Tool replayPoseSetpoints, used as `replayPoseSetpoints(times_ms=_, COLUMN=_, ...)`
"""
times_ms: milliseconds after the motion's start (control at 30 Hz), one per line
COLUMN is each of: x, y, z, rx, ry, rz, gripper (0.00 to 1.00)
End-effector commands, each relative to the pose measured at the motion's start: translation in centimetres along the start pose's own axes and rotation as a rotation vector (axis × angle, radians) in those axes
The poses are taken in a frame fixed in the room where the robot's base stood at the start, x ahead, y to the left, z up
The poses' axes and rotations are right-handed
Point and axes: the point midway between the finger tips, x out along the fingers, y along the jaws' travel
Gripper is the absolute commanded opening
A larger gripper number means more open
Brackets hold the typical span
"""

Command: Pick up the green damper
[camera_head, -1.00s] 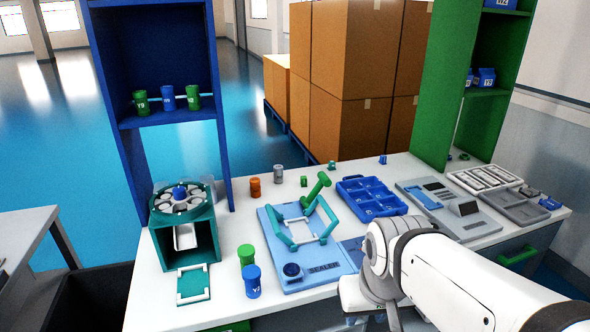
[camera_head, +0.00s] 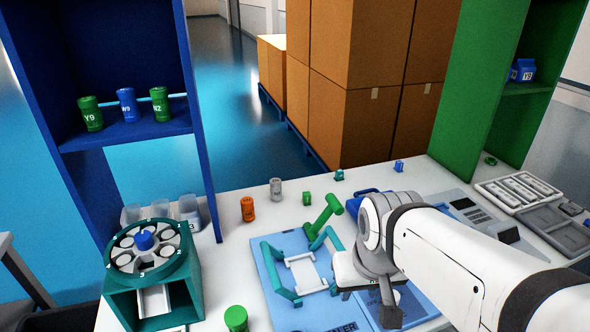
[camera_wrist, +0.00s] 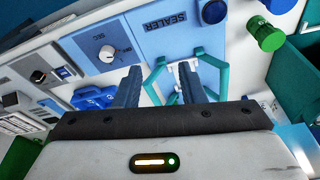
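Several small green pieces lie on the white table in the head view. A green ring-like piece (camera_head: 490,160) lies at the back right. I cannot tell for certain which is the green damper. My gripper (camera_wrist: 160,72) is open in the wrist view, with its two fingers apart and nothing between them. It hangs above the blue sealer (camera_wrist: 176,28), apart from these green pieces. In the head view my arm partly hides the table's right middle.
A teal carousel stand (camera_head: 150,290) is at the left. An orange cylinder (camera_head: 248,209) and a grey one (camera_head: 276,190) stand behind the sealer. A small blue piece (camera_head: 398,166) is at the back.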

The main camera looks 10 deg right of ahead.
Motion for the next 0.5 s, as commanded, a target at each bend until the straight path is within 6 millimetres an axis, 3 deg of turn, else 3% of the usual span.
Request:
replayPoseSetpoints(times_ms=133, x=0.0, y=0.0, z=0.0, rx=0.0, ry=0.0, rz=0.0, gripper=0.37)
replayPoseSetpoints(times_ms=267, x=0.0, y=0.0, z=-0.6, rx=0.0, ry=0.001, rz=0.0, gripper=0.48)
replayPoseSetpoints(times_ms=367, x=-0.1, y=0.1, z=-2.6, rx=-0.006, ry=0.005, rz=-0.002, gripper=0.51)
replayPoseSetpoints(times_ms=500, x=0.1, y=0.3, z=-8.0, rx=-0.014, ry=0.018, rz=-0.005, gripper=0.51)
